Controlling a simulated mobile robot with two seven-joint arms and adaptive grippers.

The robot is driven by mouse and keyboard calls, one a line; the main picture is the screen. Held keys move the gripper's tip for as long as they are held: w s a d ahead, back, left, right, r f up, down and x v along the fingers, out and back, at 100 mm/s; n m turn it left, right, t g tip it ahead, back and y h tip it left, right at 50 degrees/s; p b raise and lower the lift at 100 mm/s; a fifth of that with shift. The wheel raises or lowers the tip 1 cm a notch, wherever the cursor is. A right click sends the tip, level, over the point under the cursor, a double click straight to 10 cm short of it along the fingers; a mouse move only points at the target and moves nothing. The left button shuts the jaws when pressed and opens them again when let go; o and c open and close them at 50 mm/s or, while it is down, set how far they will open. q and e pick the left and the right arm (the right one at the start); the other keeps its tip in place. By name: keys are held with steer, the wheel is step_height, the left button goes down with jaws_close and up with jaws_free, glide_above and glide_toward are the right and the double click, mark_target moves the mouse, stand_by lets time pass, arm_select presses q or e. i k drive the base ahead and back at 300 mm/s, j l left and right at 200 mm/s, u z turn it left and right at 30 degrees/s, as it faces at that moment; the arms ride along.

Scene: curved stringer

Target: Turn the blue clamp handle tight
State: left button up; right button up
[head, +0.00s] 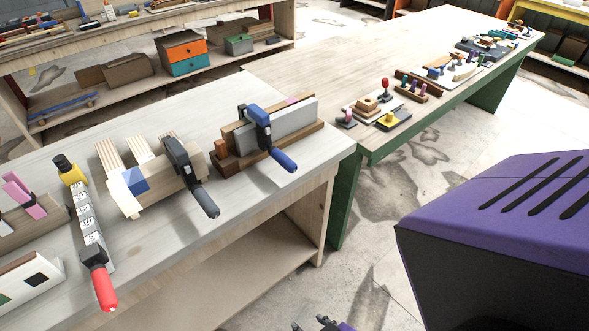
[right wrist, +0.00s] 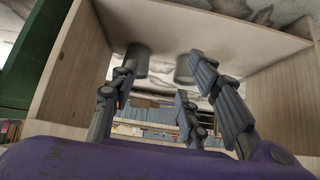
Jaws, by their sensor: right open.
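The blue clamp handle (head: 284,160) is in the head view, near the right end of the light wooden bench. It sticks out toward the front edge from a dark bar clamp (head: 259,130) with blue parts. The clamp sits across a grey board (head: 290,120) and a brown wooden piece on a brown base. My right gripper (right wrist: 163,72) is open in the right wrist view, with nothing between its fingers. Dark and purple tips at the bottom edge of the head view appear to be part of it, well below and apart from the handle. My left gripper is not in view.
A grey-handled clamp (head: 205,200) and a red-handled clamp (head: 102,288) stand left of the blue one. The bench (head: 230,215) has an open shelf below. A green-legged table (head: 300,72) with small objects adjoins behind. Floor is clear in front.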

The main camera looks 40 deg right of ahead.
mark_target(286, 163)
steer(key=k+l, duration=0.1)
steer(key=l, duration=0.6)
steer(key=k+l, duration=0.15)
steer(key=l, duration=0.25)
steer(key=k+l+u, duration=0.1)
steer(key=l, duration=0.25)
